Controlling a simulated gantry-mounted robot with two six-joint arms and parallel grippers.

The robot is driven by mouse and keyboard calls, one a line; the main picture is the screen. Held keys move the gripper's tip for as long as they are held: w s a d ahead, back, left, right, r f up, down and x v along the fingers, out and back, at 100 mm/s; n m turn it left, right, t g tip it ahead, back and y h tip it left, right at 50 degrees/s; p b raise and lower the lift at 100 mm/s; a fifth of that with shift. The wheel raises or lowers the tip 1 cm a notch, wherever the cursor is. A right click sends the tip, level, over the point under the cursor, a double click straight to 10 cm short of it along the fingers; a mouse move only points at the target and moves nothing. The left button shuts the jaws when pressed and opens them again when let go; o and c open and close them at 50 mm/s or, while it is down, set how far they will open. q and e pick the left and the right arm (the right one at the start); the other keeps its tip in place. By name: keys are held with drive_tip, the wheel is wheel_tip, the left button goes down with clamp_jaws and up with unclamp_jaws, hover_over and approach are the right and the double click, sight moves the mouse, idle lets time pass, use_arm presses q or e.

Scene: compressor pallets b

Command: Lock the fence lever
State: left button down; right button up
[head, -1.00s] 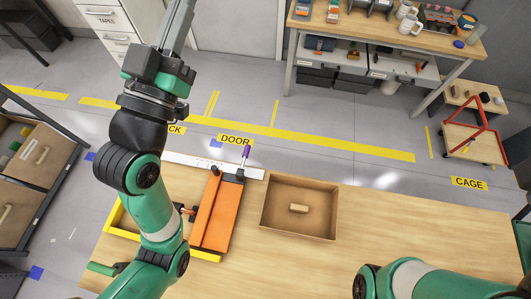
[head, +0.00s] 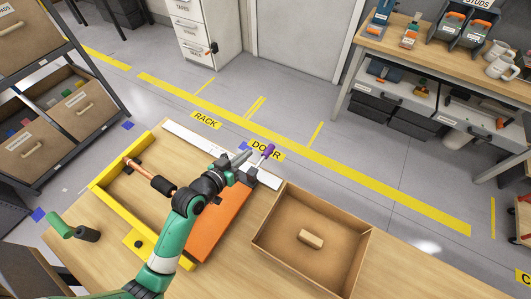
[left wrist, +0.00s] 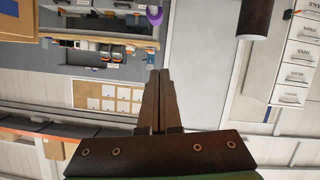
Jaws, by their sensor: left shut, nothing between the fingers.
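The fence lever (head: 268,151) has a purple grip on a pale shaft and stands up, tilted, at the far end of the orange fence (head: 212,238). My left gripper (head: 246,156) is shut and empty, its fingertips just left of the purple grip in the head view. The lever's base is partly hidden by my gripper. My right gripper is not in view.
A yellow-edged frame (head: 105,193) and a pale strip (head: 194,141) border the fence. An open cardboard box (head: 268,253) with a small wooden block (head: 311,239) stands to the right. A copper-coloured rod (head: 150,175) lies left of my arm.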

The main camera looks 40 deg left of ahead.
use_arm(q)
drive_tip(key=shift+w, duration=0.1)
drive_tip(key=b, duration=0.3)
hover_over(264, 152)
wheel_tip(264, 152, down, 3)
wheel_tip(264, 152, down, 4)
drive_tip(key=shift+a+r+b, duration=0.15)
drive_tip(key=shift+r+b, duration=0.1)
drive_tip(key=shift+b, duration=0.25)
drive_tip(key=shift+f, duration=0.3)
